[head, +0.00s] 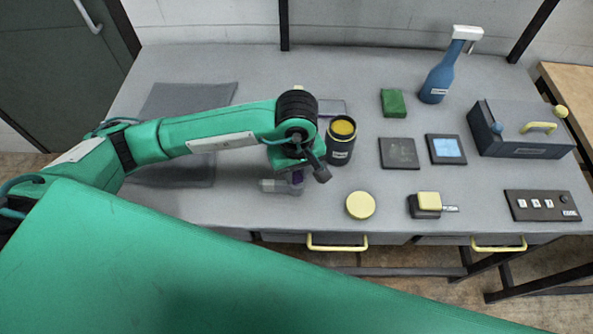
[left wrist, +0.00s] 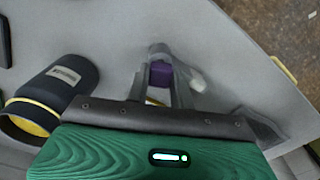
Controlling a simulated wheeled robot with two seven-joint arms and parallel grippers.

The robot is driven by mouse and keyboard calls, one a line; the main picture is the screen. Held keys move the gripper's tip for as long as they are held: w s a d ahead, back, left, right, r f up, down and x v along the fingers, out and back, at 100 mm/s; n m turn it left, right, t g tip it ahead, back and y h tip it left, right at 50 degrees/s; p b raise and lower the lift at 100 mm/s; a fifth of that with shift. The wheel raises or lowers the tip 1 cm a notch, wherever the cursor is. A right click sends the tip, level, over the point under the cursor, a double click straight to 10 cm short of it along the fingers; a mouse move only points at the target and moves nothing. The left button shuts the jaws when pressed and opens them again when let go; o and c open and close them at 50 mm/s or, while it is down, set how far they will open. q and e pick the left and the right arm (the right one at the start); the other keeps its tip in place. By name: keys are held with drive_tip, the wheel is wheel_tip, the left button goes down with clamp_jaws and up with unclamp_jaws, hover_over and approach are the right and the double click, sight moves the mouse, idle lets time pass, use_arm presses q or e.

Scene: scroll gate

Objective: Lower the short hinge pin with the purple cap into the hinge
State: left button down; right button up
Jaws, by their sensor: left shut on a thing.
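My left gripper (head: 298,177) is low over the front middle of the table, pointing down. It is shut on the short hinge pin, of which the purple cap (head: 297,176) shows between the fingers. In the left wrist view the purple cap (left wrist: 160,73) sits between the fingertips; the pin's shaft is hidden. A small grey block (head: 270,186) lies just left of and under the fingertips, partly covered by them. I cannot tell whether it is the hinge, or whether the pin touches it. My right gripper is out of view.
A black jar with a yellow top (head: 341,138) stands close right of the left gripper. A yellow disc (head: 360,205) and a yellow-topped block (head: 428,203) lie further right. A blue bottle (head: 440,80) and a grey toolbox (head: 520,130) stand behind.

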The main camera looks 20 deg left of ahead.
use_arm(q)
drive_tip(key=shift+f, duration=0.15)
drive_tip(key=c, duration=1.1)
unclamp_jaws()
drive_tip(key=shift+r+b, duration=1.5)
drive_tip(key=shift+r, duration=5.4)
